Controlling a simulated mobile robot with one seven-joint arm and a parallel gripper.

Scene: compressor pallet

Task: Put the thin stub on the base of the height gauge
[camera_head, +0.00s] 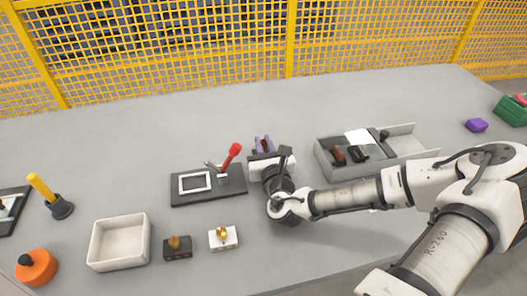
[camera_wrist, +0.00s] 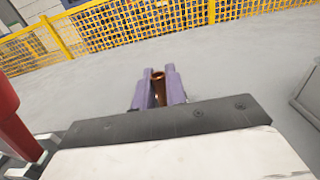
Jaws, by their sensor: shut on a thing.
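My gripper (camera_wrist: 160,90) has purple fingers and is shut on a brown, copper-coloured thin stub (camera_wrist: 159,88), which shows between the fingers in the wrist view. In the head view the gripper (camera_head: 263,145) is at the middle of the table, its fingers pointing away; the stub is mostly hidden there. A dark base plate (camera_head: 180,201) with a white square outline and a red-handled upright (camera_head: 233,154) is just left of the gripper. It may be the height gauge; I cannot tell for sure. The red part (camera_wrist: 8,110) also shows at the wrist view's left edge.
A grey tray (camera_head: 325,163) holding a brown piece, a black piece and a white card lies to the right. A white bin (camera_head: 97,245), two small blocks with brass-coloured knobs, and a yellow-handled item (camera_head: 40,186) are to the left. The table behind the gripper is clear up to the yellow fence.

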